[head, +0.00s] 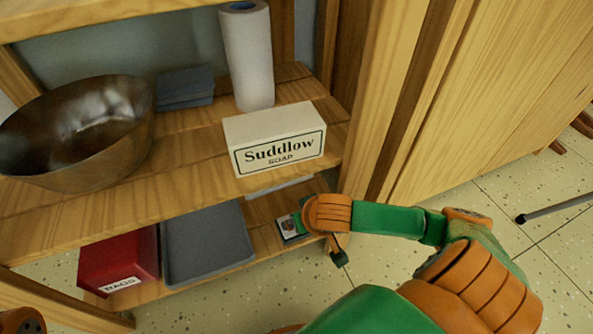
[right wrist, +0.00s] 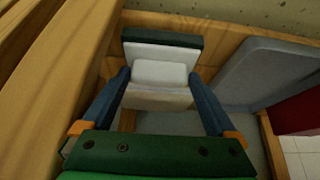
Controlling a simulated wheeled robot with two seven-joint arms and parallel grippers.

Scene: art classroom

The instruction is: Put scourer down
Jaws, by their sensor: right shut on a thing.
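My right gripper (right wrist: 159,76) is shut on a small pale block, which I take to be the scourer (right wrist: 158,98). The block has a white top and a beige near face and sits between the two dark blue fingers. Behind it is a pale panel with a dark green edge (right wrist: 162,42); I cannot tell whether it is part of the same thing. In the head view my right arm reaches to the right end of the lower shelf (head: 262,240). The wrist hides most of the fingers there, and the scourer is not clear. My left gripper is not in view.
A small pack with a picture label (head: 289,227) shows beside my right wrist. Above are a soap box (head: 275,140), metal bowl (head: 80,130), paper roll (head: 247,55) and folded grey cloths (head: 185,88).

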